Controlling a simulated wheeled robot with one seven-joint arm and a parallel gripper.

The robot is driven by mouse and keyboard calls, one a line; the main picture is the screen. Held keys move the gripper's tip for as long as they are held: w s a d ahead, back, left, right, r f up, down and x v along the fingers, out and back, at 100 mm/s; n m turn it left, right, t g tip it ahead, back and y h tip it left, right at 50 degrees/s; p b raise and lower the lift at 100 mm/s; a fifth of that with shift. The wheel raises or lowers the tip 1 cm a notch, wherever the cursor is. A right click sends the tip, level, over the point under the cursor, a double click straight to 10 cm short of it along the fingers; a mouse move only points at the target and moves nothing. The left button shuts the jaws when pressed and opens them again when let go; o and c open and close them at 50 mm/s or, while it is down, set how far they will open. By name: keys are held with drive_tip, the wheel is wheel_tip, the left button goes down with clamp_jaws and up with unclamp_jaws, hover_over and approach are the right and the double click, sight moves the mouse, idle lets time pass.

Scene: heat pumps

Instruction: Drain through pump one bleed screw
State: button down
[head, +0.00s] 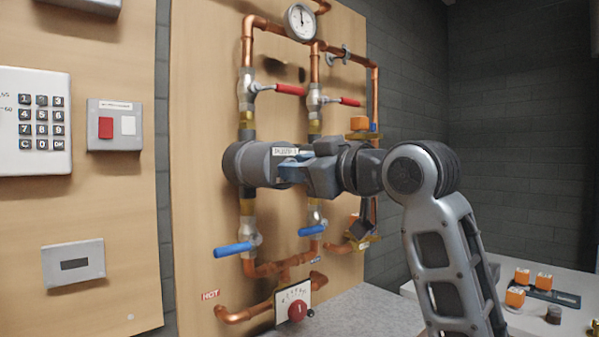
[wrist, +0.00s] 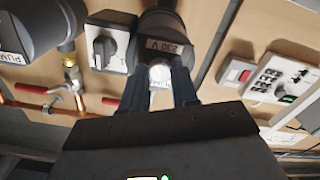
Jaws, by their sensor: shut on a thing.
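A dark grey round pump (head: 243,164) sits on the left copper pipe in the head view, between a red-handled valve above and a blue-handled valve below. In the wrist view a pump body (wrist: 160,25) carries a 230 V label. A small silver round bleed screw (wrist: 160,74) shows on its face. My gripper (wrist: 160,90) is shut on this screw, one finger on each side. In the head view my gripper (head: 297,170) reaches the pump from the right. The screw is hidden there, and I cannot read the pump's number.
Red valve handles (head: 290,89) and blue valve handles (head: 234,249) stick out near the arm. A gauge (head: 300,22) is above. A second pump (wrist: 35,28) is beside the gripper in the wrist view. Orange-topped parts (head: 522,277) lie on the right table.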

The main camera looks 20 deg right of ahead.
drive_tip(key=n+b, duration=0.3)
drive_tip(key=n, duration=0.4)
drive_tip(key=shift+f+n, duration=0.15)
drive_tip(key=shift+n, duration=0.25)
idle(0.4)
drive_tip(key=c, duration=0.8)
unclamp_jaws()
drive_tip(key=shift+c, duration=0.2)
drive_tip(key=shift+s, duration=0.1)
drive_tip(key=v, duration=0.7)
drive_tip(key=shift+s+b, duration=0.25)
drive_tip(key=shift+b, duration=0.1)
